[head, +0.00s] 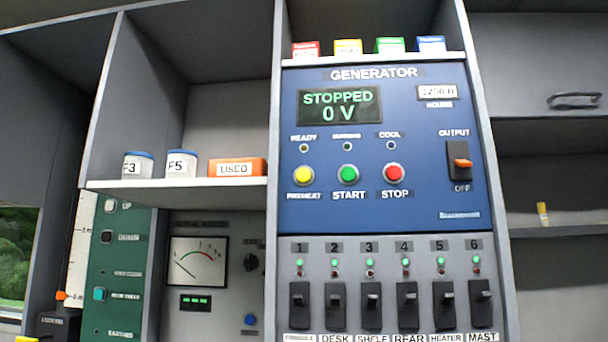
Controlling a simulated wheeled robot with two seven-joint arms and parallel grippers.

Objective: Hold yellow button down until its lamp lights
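The yellow button (303,176) labelled PREHEAT is on the left of the blue generator panel (420,110). A small READY lamp (304,148) sits above it and looks dark. The green START button (348,174) and the red STOP button (394,173) are to its right, with dark lamps above them. The display (339,106) reads STOPPED, 0 V. Neither of my grippers shows in the head view, and nothing touches or covers the yellow button.
Below the panel is a row of numbered breaker switches (408,306) with green lamps lit. The orange-tipped OUTPUT switch (460,162) is at OFF. A shelf (200,190) with jars and an orange USED box (237,168) stands left of the panel.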

